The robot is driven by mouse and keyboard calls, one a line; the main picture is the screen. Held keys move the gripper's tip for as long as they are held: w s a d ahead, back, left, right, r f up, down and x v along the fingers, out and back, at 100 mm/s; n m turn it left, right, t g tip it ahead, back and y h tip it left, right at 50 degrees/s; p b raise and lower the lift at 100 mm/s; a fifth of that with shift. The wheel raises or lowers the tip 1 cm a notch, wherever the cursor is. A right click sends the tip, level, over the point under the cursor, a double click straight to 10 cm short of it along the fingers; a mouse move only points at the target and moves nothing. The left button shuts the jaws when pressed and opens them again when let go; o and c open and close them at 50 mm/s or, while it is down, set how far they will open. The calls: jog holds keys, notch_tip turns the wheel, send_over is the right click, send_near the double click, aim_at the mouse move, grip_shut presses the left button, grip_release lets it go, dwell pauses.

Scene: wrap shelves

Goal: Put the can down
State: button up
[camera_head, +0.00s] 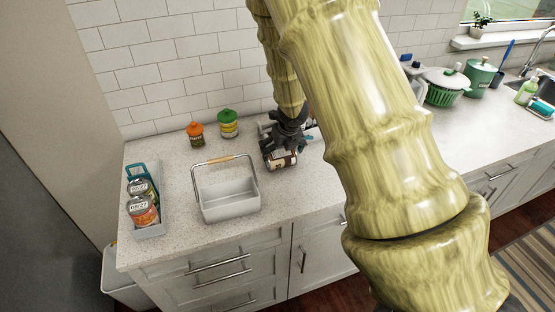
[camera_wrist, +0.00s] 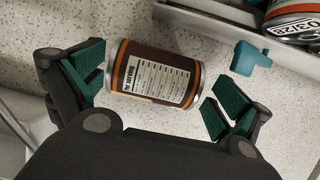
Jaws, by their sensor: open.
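A brown can (camera_wrist: 153,73) with orange bands and a white label lies on its side on the speckled countertop in the wrist view. It also shows in the head view (camera_head: 281,161), below my gripper (camera_head: 284,148). In the wrist view, my gripper (camera_wrist: 155,84) is open, with one green-padded finger at each end of the can. Small gaps show between the pads and the can, so it does not look clamped. My arm hides part of the counter to the right in the head view.
A white basket (camera_head: 229,203) with a wooden handle stands left of the can. A grey tray (camera_head: 150,229) holds cans at the far left. An orange-lidded jar (camera_head: 196,134) and a green-lidded jar (camera_head: 228,124) stand behind. Another tray (camera_wrist: 215,18) is close by in the wrist view.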

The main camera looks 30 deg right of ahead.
aim_at(279, 150)
jog(key=shift+p+x, duration=0.65)
jog(key=shift+x, duration=1.75)
jog(key=shift+w+a, duration=0.1)
jog(key=shift+a, duration=0.05)
jog(key=c, duration=1.1)
jog(key=shift+r, duration=0.1)
jog(key=shift+r, duration=0.1)
jog(key=shift+w+r, duration=0.1)
jog(key=shift+r, duration=0.2)
notch_tip(279, 150, up, 8)
jog(key=shift+r+p, duration=0.1)
jog(key=shift+p, duration=0.7)
jog(key=shift+a+r, duration=0.1)
jog(key=shift+r, duration=0.35)
